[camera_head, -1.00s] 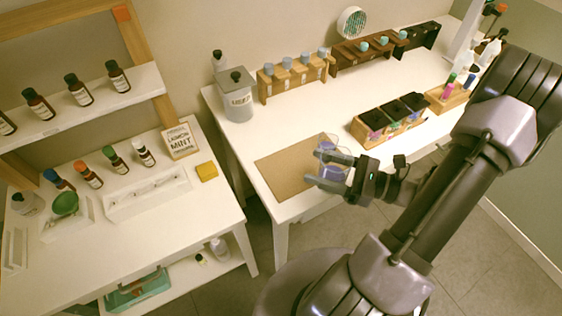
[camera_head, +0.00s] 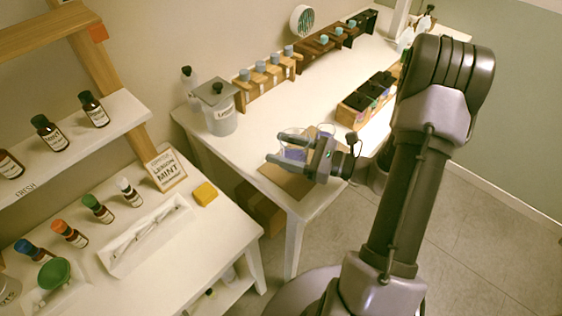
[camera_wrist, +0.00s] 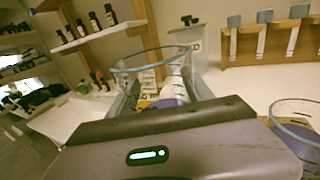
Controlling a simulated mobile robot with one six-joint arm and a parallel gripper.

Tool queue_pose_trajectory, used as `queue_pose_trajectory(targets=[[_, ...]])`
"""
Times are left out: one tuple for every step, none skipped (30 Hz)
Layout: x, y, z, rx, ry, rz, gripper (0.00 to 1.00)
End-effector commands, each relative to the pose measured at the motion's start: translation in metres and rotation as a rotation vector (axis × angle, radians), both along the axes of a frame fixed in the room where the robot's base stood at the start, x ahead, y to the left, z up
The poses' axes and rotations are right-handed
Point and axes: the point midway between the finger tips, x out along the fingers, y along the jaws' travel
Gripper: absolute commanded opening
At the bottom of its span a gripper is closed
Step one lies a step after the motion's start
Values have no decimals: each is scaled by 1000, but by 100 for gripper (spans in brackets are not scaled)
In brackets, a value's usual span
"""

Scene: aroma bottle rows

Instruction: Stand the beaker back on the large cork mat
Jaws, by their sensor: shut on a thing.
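My gripper (camera_head: 285,156) is shut on a clear glass beaker (camera_head: 294,153) with purple liquid in it. The beaker looks upright, and its blue-edged rim (camera_wrist: 150,60) shows between the fingers in the wrist view. In the head view it overlaps the large cork mat (camera_head: 283,182), a tan sheet at the near end of the white table. My fingers and the beaker hide part of the mat. I cannot tell whether the beaker's base touches it.
A second glass vessel with purple contents (camera_wrist: 300,138) stands close on the right in the wrist view. A lidded canister (camera_head: 218,112) and a wooden rack of bottles (camera_head: 266,78) stand behind. Dark-topped wooden boxes (camera_head: 367,100) stand to the right. A lower side table is at left.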

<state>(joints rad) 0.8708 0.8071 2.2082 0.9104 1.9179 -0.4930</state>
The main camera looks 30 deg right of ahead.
Motion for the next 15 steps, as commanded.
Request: queue_pose_trajectory(targets=[[4,4,-2,-1,-1,1,5],[6,4,-3,-1,-1,0,5],[7,5,-8,0,0,0,5],[7,5,-13,1,1,-1,5],[7,5,-19,1,1,-1,5],[7,5,-28,1,1,-1,5],[7,5,-34,1,1,-1,5],[7,5,-38,1,1,-1,5],[7,5,-39,1,1,-1,5],[7,5,-38,0,0,-1,5],[7,5,-36,0,0,-1,5],[6,5,-35,0,0,-1,5],[6,5,-35,0,0,-1,5],[6,5,-35,0,0,-1,5],[6,5,-36,0,0,-1,5]])
